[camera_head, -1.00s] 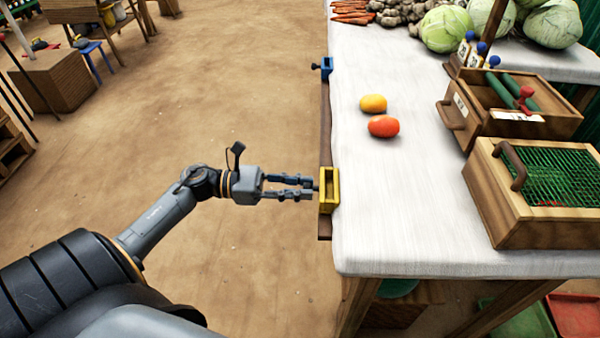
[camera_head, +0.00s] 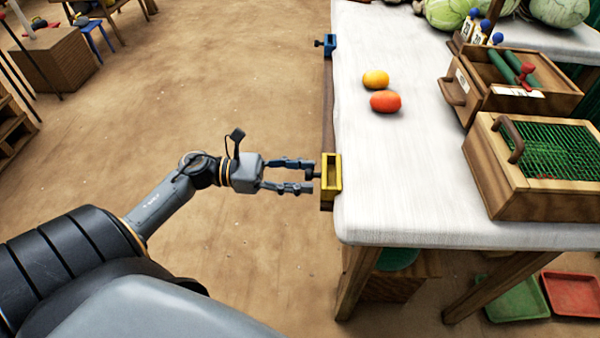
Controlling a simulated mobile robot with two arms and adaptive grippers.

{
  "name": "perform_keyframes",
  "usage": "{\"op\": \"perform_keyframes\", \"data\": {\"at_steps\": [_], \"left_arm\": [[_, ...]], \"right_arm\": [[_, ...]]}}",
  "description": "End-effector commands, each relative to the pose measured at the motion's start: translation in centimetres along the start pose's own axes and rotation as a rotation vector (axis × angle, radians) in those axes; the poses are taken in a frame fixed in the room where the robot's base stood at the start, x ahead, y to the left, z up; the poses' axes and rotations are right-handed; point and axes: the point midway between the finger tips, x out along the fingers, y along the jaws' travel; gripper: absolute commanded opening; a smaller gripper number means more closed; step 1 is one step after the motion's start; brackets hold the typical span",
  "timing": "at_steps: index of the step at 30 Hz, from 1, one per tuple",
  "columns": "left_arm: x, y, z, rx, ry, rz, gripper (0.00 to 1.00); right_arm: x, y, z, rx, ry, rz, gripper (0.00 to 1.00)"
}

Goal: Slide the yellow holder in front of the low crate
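The yellow holder (camera_head: 331,178) sits on the dark rail (camera_head: 328,110) along the table's left edge, close to the rail's near end. My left gripper (camera_head: 314,176) is at its left side, with fingers spread apart. A small dark knob of the holder seems to lie between the fingertips; contact is not clear. A wooden crate with a green mesh top (camera_head: 490,185) stands at the table's right, roughly level with the holder across the picture. Behind it is a wooden crate with green rollers (camera_head: 500,103). Which one is the low crate is unclear. My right gripper is out of view.
A blue holder (camera_head: 329,46) sits farther back on the rail. A yellow fruit (camera_head: 376,79) and an orange one (camera_head: 386,101) lie on the white cloth (camera_head: 400,180). Cabbages are at the back. The cloth between rail and crates is otherwise clear.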

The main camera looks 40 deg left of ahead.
Motion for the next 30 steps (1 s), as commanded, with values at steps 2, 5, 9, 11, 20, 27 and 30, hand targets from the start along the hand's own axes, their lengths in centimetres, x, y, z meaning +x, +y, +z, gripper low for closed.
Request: {"op": "perform_keyframes", "data": {"at_steps": [2, 5, 9, 11, 20, 27, 30], "left_arm": [[0.0, 0.1, 0.0, 0.001, 0.000, 0.002, 0.45], [-0.2, 0.1, 0.0, 0.001, 0.001, 0.003, 0.45], [-1.5, 0.1, -0.1, -0.001, 0.003, 0.005, 0.45], [-2.6, 0.1, -0.1, -0.001, 0.003, 0.005, 0.45], [-8.9, 0.1, -0.1, -0.002, 0.002, 0.004, 0.45], [-11.7, 0.0, 0.0, 0.000, 0.001, 0.003, 0.45], [-12.1, 0.0, 0.0, 0.001, 0.001, 0.001, 0.45]], "right_arm": [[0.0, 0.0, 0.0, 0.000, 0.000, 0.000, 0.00], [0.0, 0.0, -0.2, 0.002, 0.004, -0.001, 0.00], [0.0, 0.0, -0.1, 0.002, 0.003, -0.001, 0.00], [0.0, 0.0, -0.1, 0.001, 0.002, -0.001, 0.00], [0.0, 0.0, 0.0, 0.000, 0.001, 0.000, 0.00], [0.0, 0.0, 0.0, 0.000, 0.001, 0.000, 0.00], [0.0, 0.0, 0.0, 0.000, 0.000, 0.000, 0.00]]}}
